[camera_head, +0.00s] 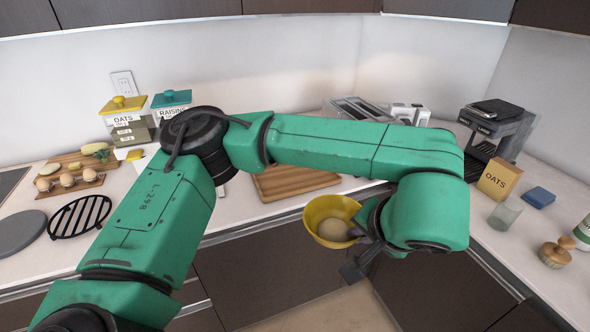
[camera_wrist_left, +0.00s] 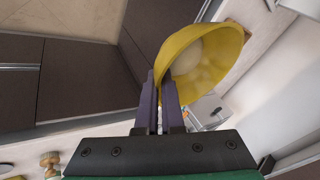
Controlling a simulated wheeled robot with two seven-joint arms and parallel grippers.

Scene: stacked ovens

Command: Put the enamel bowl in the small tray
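The yellow enamel bowl (camera_head: 318,212) is held by my left gripper (camera_head: 362,232), in the air in front of the counter's edge. A pale round patch shows inside the bowl; I cannot tell if it is contents or the bowl's bottom. In the left wrist view the bowl (camera_wrist_left: 228,75) is tilted, and the purple fingers of my left gripper (camera_wrist_left: 162,88) are closed on its rim. A wooden tray (camera_head: 290,183) lies on the counter behind the bowl, partly hidden by my left arm. I cannot tell whether it is the small tray. My right gripper is not in view.
Eggs and other food sit on wooden boards (camera_head: 75,180) at left, near a black rack (camera_head: 78,219). Labelled jars (camera_head: 130,122) stand behind. At right are a coffee machine (camera_head: 497,128), an oats box (camera_head: 498,179), a glass (camera_head: 504,215) and a brush (camera_head: 556,252).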

